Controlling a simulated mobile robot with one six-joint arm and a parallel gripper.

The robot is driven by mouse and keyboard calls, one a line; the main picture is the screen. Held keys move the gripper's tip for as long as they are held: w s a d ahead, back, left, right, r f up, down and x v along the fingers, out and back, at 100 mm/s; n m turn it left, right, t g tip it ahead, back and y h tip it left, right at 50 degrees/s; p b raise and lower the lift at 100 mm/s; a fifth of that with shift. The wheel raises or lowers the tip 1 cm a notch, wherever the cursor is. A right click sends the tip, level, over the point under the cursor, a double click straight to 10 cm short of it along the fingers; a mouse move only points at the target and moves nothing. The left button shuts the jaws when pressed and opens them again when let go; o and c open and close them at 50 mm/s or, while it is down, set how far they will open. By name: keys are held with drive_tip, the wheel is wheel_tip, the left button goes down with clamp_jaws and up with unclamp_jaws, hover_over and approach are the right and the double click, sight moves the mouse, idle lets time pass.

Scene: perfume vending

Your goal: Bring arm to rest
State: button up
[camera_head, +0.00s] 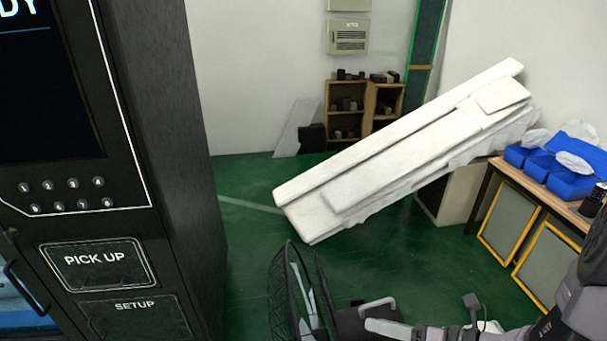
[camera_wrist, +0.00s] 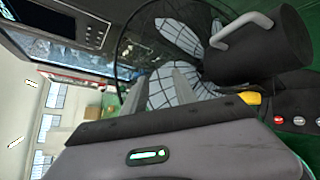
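My arm (camera_head: 575,300) enters the head view at the lower right and reaches left along the bottom edge. My gripper (camera_wrist: 160,76) shows in the wrist view as two grey tapered fingers standing apart, with nothing visible between them. Its fingers cannot be made out clearly in the head view. A round black wire cage like a fan (camera_head: 298,295) stands at the bottom middle of the head view. The cage also shows behind the fingers in the wrist view (camera_wrist: 125,48). A black body with a grey handle (camera_wrist: 275,45) is beside it.
The black vending machine (camera_head: 165,130) stands at the left, with a PICK UP hatch (camera_head: 95,262). A long white padded piece (camera_head: 410,150) leans across the back. A wooden table (camera_head: 560,207) with blue boxes (camera_head: 570,183) is at the right. Green floor (camera_head: 245,205) is open between.

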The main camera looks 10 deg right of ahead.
drive_tip(key=s+a+r+n+g+h, duration=0.5)
drive_tip(key=a+r+n, duration=0.5)
drive_tip(key=n, duration=1)
drive_tip(key=s+a+r+n+t+h+b, duration=0.1)
drive_tip(key=s+a+r+n+t+h, duration=0.15)
drive_tip(key=r+n, duration=0.8)
drive_tip(key=s+f+n+b, duration=0.1)
drive_tip(key=s+f+b, duration=0.2)
drive_tip(key=f+b, duration=0.4)
wheel_tip(320, 180, down, 6)
drive_tip(key=shift+d+r+g, duration=0.1)
drive_tip(key=shift+d+g, duration=0.25)
drive_tip(key=shift+d, duration=0.1)
drive_tip(key=shift+s+h, duration=0.1)
drive_tip(key=shift+h, duration=0.15)
